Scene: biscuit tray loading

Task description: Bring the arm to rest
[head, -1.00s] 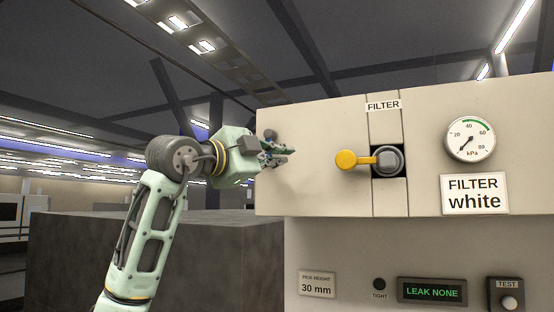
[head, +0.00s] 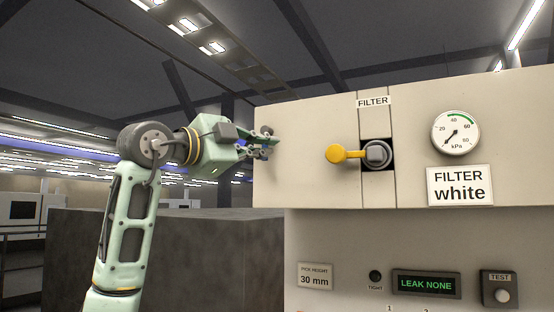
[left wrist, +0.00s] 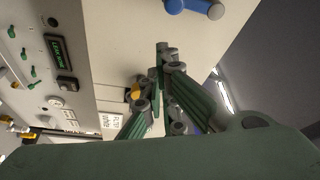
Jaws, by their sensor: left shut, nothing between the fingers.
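My left arm comes in from the left in the head view. My left gripper (head: 268,143) is shut and empty, in front of the left end of the beige filter panel (head: 300,185). It is left of the yellow-handled lever (head: 340,154) and apart from it. In the left wrist view, the gripper fingers (left wrist: 162,55) show closed together with nothing between them, over the beige panel face. My right gripper is in neither view.
The panel carries a gauge (head: 455,133), a "FILTER white" sign (head: 460,186), a "LEAK NONE" display (head: 426,284) and a TEST button (head: 501,296). A dark grey block (head: 190,260) stands behind my arm. A blue handle (left wrist: 195,6) shows in the left wrist view.

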